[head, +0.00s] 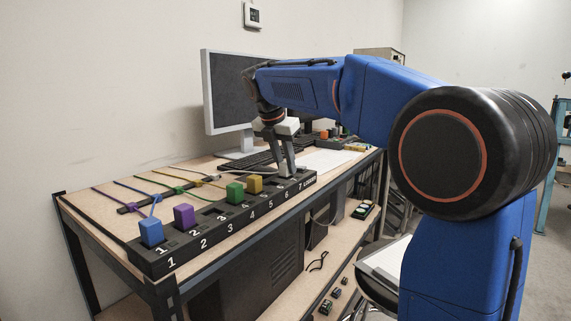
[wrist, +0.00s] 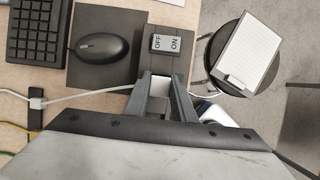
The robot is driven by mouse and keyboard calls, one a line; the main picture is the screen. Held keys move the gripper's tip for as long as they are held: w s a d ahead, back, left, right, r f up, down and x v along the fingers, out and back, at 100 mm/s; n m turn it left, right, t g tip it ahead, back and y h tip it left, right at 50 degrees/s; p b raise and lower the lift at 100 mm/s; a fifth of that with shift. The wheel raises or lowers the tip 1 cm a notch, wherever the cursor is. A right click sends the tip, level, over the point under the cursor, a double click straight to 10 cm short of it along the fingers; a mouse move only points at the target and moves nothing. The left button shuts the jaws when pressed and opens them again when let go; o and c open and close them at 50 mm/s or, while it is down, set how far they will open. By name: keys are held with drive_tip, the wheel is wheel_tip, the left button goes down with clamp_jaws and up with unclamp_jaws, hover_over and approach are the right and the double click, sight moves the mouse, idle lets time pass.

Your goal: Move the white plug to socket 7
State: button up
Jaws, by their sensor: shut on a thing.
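A black socket strip (head: 222,222) with numbered sockets lies along the table's front edge. My gripper (head: 287,172) points down over the far end of the strip, around sockets 6 and 7. In the wrist view my gripper (wrist: 160,90) is shut on the white plug (wrist: 159,85), near the end with the OFF/ON switch (wrist: 167,44). A white cable (wrist: 92,94) runs left from the plug. The fingers hide most of the plug in the head view, so I cannot tell whether it is seated in a socket.
Blue (head: 151,232), purple (head: 183,216), green (head: 235,193) and yellow (head: 255,184) plugs stand on the strip towards the near end. A monitor (head: 228,90) and keyboard stand behind. A mouse (wrist: 101,47) lies beside the strip's far end. A stool with a clipboard (wrist: 247,52) stands off the table.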

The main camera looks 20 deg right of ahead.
drive_tip(key=shift+f, duration=0.1)
idle(0.3)
drive_tip(key=o, duration=1.5)
drive_tip(key=shift+r, duration=3.5)
